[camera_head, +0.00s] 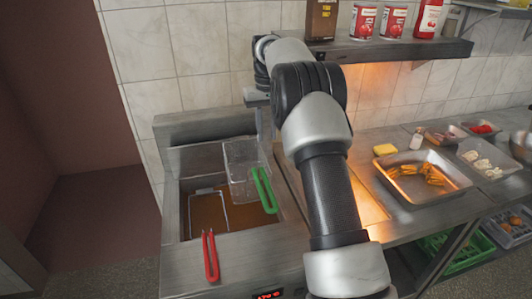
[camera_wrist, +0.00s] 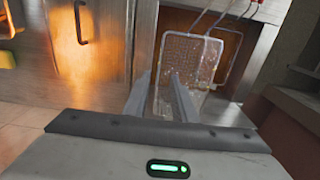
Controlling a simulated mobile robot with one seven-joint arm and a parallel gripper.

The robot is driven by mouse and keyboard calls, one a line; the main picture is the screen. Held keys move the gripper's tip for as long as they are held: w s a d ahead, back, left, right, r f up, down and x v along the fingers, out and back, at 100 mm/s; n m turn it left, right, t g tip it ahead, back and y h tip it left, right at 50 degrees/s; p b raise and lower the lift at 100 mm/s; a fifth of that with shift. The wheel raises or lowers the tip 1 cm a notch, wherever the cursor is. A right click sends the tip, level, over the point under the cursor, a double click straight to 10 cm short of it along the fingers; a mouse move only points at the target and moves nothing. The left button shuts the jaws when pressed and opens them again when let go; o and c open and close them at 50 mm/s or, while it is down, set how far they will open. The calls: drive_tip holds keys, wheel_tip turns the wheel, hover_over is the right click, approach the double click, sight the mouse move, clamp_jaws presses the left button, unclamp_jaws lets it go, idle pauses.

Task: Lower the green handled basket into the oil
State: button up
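The green handled basket is a wire mesh basket (camera_head: 240,163) at the back right of the fryer, with its green handle (camera_head: 264,190) pointing toward the front. It looks empty and sits higher than the brown oil (camera_head: 212,213). A mesh basket (camera_wrist: 188,62) also shows beyond my fingers in the wrist view; its handle's green grip is not visible there. My gripper (camera_wrist: 161,78) has its two fingers apart with nothing seen between them.
A second basket's wire rim (camera_head: 192,212) lies in the left of the fryer, its red handle (camera_head: 210,256) over the front edge. A tray (camera_head: 455,188) of food stands on the right counter. A shelf (camera_head: 400,50) with cans and bottles overhangs the back.

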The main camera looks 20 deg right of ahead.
sight(267, 171)
wheel_tip(267, 171, down, 16)
drive_tip(key=shift+f+p, duration=0.1)
drive_tip(key=shift+p, duration=0.25)
clamp_jaws()
unclamp_jaws()
